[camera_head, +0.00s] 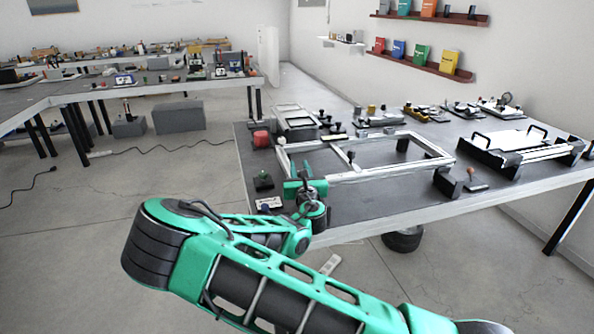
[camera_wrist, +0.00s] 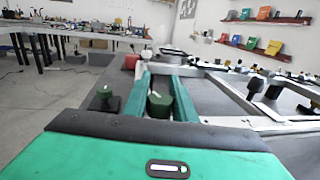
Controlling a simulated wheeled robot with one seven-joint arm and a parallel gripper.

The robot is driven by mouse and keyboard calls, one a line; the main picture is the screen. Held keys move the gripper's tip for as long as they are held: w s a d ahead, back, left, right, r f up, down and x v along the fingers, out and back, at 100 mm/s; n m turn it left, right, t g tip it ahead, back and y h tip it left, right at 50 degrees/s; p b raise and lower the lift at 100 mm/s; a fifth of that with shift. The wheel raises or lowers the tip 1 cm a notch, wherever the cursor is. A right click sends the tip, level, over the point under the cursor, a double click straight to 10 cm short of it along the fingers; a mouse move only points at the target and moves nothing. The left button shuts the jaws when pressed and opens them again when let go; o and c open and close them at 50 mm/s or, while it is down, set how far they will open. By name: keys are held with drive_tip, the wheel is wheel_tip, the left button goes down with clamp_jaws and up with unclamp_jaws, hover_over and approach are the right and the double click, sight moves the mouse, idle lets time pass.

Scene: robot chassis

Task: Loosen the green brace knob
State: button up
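My gripper (camera_head: 305,187) is at the front left corner of the light metal frame (camera_head: 372,176) on the bench. In the wrist view its two green fingers (camera_wrist: 161,84) are apart and point forward. A dark green round knob (camera_wrist: 160,104) shows between them, close to both; I cannot tell whether they touch it. In the head view this knob is not clearly visible behind my gripper. A second green knob on a black block (camera_head: 263,181) stands left of my gripper, and it also shows in the wrist view (camera_wrist: 104,94).
Black upright pieces (camera_head: 447,183) and a red-brown knob (camera_head: 475,181) are near the frame's right side. A small label card (camera_head: 268,203) lies on the bench's front edge. A white tray (camera_head: 520,143) is at the right.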

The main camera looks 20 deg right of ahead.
drive_tip(key=shift+a, duration=0.15)
drive_tip(key=shift+a+n+y, duration=0.15)
drive_tip(key=shift+n+y, duration=0.55)
drive_tip(key=shift+y, duration=0.4)
drive_tip(key=shift+w+a+n+y, duration=0.15)
drive_tip(key=shift+n+y, duration=0.35)
drive_tip(key=shift+y, duration=0.4)
drive_tip(key=shift+w+a+r+n+y, duration=0.1)
drive_tip(key=shift+r+n+y, duration=0.2)
drive_tip(key=shift+y, duration=0.25)
drive_tip(key=shift+a+r+n+y, duration=0.1)
drive_tip(key=shift+r+n+y, duration=0.05)
drive_tip(key=shift+n+y, duration=0.35)
drive_tip(key=shift+s+a+f+n+g+y, duration=0.15)
drive_tip(key=shift+n+g+y, duration=0.1)
drive_tip(key=shift+n+y, duration=0.35)
drive_tip(key=shift+s+a+f+n+g+y, duration=0.15)
drive_tip(key=shift+n+g+y, duration=0.1)
drive_tip(key=shift+y, duration=0.5)
drive_tip(key=shift+s+a+f+n+g+y, duration=0.1)
drive_tip(key=shift+f+n+g+y, duration=0.1)
drive_tip(key=shift+n+y, duration=0.4)
drive_tip(key=shift+s+a+n+g+y, duration=0.2)
drive_tip(key=shift+n+g+y, duration=0.25)
drive_tip(key=shift+y, duration=0.35)
drive_tip(key=shift+s+a+n+g+y, duration=0.15)
drive_tip(key=shift+n+g+y, duration=0.3)
drive_tip(key=shift+y, duration=0.35)
drive_tip(key=shift+n, duration=0.25)
